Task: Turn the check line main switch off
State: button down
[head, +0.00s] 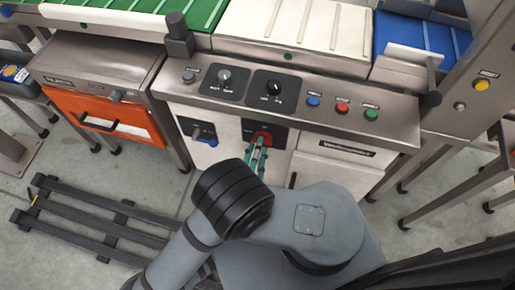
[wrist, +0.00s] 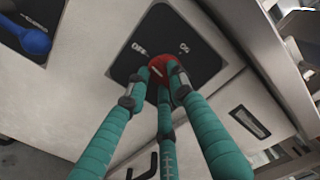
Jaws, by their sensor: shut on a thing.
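The main switch is a red rotary knob (head: 263,136) on a black plate (head: 279,129) low on the white front of the weigher cabinet. In the wrist view the red knob (wrist: 160,66) sits on the black plate (wrist: 168,28), with white lettering that looks like OFF on the left and ON on the right. A small pale mark shows on the knob, but I cannot tell surely which word it points to. My gripper (wrist: 160,80) has teal segmented fingers, shut around the knob, covering its lower part. It also shows in the head view (head: 259,148).
A blue-handled switch (head: 206,135) is on another plate to the left. An orange drawer (head: 106,117) stands left, and a dark pallet (head: 82,222) lies on the floor.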

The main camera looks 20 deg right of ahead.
jog(key=shift+f+n, duration=0.1)
jog(key=shift+n, duration=0.5)
jog(key=c, duration=1.6)
grip_release()
jog(key=shift+o, duration=0.6)
jog(key=v, duration=1.2)
jog(key=shift+d, duration=0.1)
